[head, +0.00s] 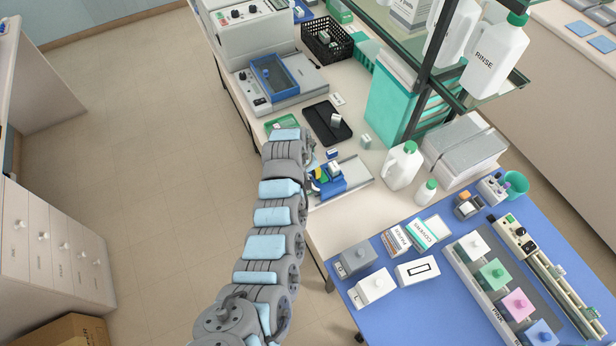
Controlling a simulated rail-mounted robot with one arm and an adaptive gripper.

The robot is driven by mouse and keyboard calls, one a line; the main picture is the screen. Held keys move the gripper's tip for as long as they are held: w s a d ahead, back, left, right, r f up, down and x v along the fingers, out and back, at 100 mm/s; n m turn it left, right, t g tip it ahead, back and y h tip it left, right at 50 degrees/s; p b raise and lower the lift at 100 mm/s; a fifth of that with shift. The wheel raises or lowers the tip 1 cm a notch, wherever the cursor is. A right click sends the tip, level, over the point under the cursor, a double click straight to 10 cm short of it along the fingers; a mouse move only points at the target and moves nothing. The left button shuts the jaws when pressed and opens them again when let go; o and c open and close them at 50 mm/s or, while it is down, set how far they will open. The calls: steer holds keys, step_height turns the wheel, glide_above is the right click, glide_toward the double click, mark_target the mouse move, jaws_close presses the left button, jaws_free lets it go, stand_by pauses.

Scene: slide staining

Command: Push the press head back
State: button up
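A small blue and white device (333,184) on a grey metal plate (352,173) sits near the bench's front edge; it may be the press, but its head is too small to make out surely. My arm reaches up from the bottom of the head view and ends just left of this device. My gripper is mostly hidden behind the arm's last links. Small yellow, green and dark parts show beside the blue device, and I cannot tell which belong to the gripper. Contact and finger opening cannot be seen.
A black tray (322,131) with a pale block lies behind the device. White bottles with green caps (402,165) stand to its right. A blue mat (420,300) with boxes and staining jars lies nearer right. Shelving (428,80) rises at the back right. Open floor lies left.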

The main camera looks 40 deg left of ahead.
mark_target(333, 166)
jaws_close()
steer(key=shift+w+d+f+b, duration=0.15)
steer(key=shift+w+f+b, duration=0.05)
steer(key=shift+w+b, duration=0.35)
steer(key=w+b, duration=0.1)
steer(key=w, duration=0.1)
steer(key=w+d+b, duration=0.1)
steer(key=w+b, duration=0.1)
steer(key=w+d+b, duration=0.1)
steer(key=w, duration=0.1)
steer(key=shift+w+d+b, duration=0.4)
steer(key=shift+w+b, duration=0.3)
steer(key=shift+b, duration=0.1)
